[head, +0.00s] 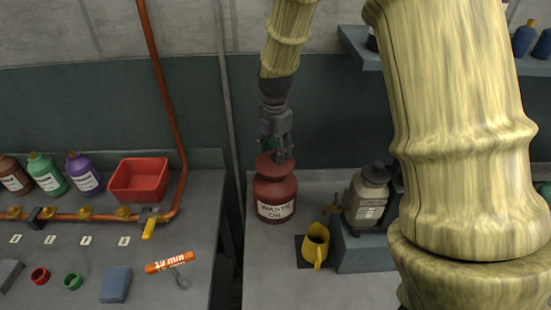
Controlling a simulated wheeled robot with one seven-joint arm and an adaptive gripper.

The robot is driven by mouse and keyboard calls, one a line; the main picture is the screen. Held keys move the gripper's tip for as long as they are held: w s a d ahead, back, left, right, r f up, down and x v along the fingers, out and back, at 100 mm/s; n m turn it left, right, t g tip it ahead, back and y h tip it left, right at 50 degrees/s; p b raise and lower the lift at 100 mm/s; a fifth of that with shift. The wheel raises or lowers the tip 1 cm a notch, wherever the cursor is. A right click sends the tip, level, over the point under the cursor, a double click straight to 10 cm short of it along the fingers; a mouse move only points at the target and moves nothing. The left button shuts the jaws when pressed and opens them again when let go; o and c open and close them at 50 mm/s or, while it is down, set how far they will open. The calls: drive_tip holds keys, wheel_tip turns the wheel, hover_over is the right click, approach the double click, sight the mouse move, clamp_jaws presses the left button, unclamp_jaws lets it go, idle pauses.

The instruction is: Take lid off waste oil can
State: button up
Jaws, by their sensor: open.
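The waste oil can (274,211) is a dark red container with a white "WASTE OIL" label, standing upright on the right-hand bench. Its lid (268,167) is a wide red disc at the top. My gripper (283,156) points down right over the lid, with its fingers at the lid's upper side. The fingers look apart, and nothing is seen held in them. Whether they touch the lid cannot be told from this view, and the lid's far side is partly hidden.
A yellow jug (316,246) and a grey bottle (367,195) on a raised block (365,254) stand right of the can. A gap separates the left bench, which holds a red bin (138,180) and an orange tube (170,262). My arm covers the right side.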

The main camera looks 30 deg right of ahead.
drive_tip(key=shift+f, duration=1.15)
drive_tip(key=shift+s, duration=0.1)
drive_tip(key=shift+c, duration=0.2)
clamp_jaws()
drive_tip(key=shift+r, duration=0.15)
